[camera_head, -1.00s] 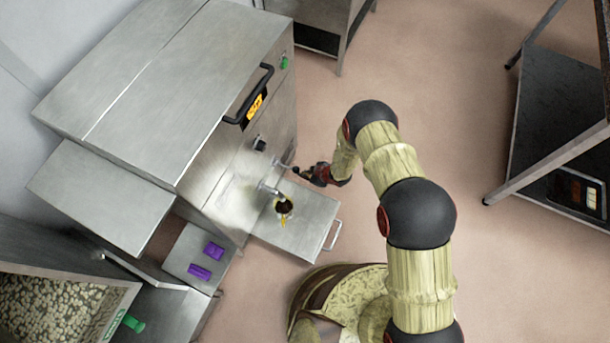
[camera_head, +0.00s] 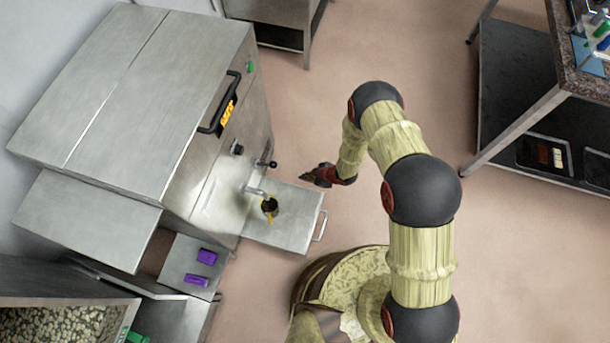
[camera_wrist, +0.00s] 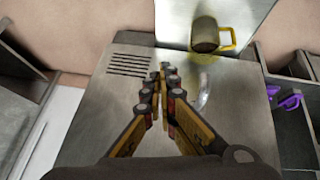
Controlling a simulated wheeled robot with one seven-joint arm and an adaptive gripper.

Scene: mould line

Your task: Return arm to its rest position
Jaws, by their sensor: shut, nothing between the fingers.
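My gripper (camera_head: 318,174) is held out in the air in front of the steel machine (camera_head: 150,95), to the right of its pull-out tray (camera_head: 290,228). In the wrist view my gripper's fingers (camera_wrist: 163,72) are together at the tips with nothing between them. My arm is bent, with its elbow raised over the floor. A mug with a yellow handle (camera_head: 269,206) stands on the tray under the machine's spout (camera_head: 254,192). The mug also shows in the wrist view (camera_wrist: 205,36). My gripper is apart from the mug, the tray and the machine.
A black-knobbed lever (camera_head: 267,164) sticks out of the machine's front, left of my gripper. Two purple items (camera_head: 197,279) lie on a low shelf. A bin of pale pieces (camera_head: 50,328) is at lower left. A dark-topped table (camera_head: 580,55) stands at right. Open floor lies between.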

